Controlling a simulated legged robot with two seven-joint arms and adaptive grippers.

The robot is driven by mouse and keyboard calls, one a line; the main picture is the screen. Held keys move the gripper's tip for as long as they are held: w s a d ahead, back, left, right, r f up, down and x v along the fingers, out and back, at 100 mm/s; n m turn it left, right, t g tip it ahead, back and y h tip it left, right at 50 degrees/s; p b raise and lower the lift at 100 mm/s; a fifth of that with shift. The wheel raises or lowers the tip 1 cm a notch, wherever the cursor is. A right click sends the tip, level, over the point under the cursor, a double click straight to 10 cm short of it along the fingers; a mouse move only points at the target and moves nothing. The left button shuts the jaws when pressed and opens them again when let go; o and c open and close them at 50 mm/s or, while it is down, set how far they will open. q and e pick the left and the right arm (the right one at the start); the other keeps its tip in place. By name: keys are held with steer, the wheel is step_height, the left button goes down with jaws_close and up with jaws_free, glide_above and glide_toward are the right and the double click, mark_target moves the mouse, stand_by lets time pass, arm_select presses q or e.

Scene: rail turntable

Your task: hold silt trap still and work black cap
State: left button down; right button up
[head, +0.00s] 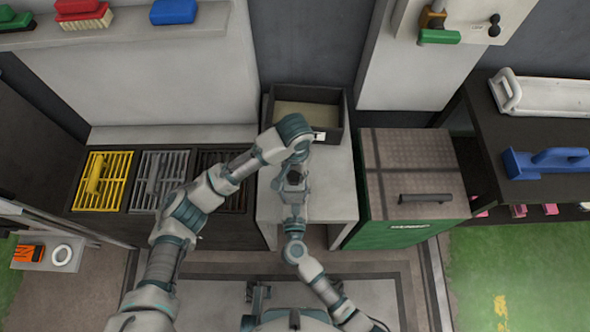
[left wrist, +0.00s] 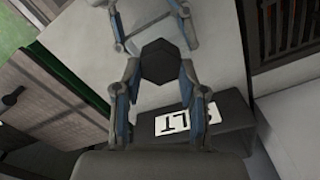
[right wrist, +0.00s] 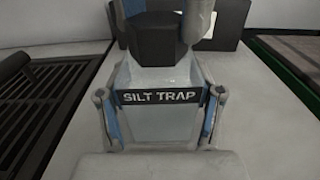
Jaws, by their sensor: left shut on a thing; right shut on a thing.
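The silt trap is a clear, boxy jar (right wrist: 158,122) with a dark "SILT TRAP" label, upright on the pale stand (head: 335,180) in front of me. Its black six-sided cap (right wrist: 155,38) sits on top and also shows in the left wrist view (left wrist: 162,62). My right gripper (right wrist: 160,100) is shut on the jar, one finger on each side. My left gripper (left wrist: 160,75) comes from above and is shut on the cap, with fingers on opposite sides. In the head view my arms and hands hide most of the jar.
A dark open bin (head: 338,120) with a white label stands behind the jar. Yellow, grey and dark grates (head: 100,182) lie to the left. A green box with a brown lid (head: 410,165) is close on the right. A shelf with a blue handled tool (head: 545,163) stands farther right.

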arm_select(q)
steer(key=m, duration=0.4)
steer(key=shift+d+m, duration=0.1)
steer(key=shift+m, duration=0.8)
steer(key=shift+s+m, duration=0.1)
steer(key=shift+m, duration=1.1)
steer(key=m, duration=0.3)
steer(key=shift+s+m, duration=0.1)
steer(key=shift+m, duration=0.2)
steer(key=m, duration=0.4)
steer(key=shift+s+m, duration=0.1)
steer(key=shift+m, duration=0.3)
steer(key=c, duration=0.6)
jaws_free()
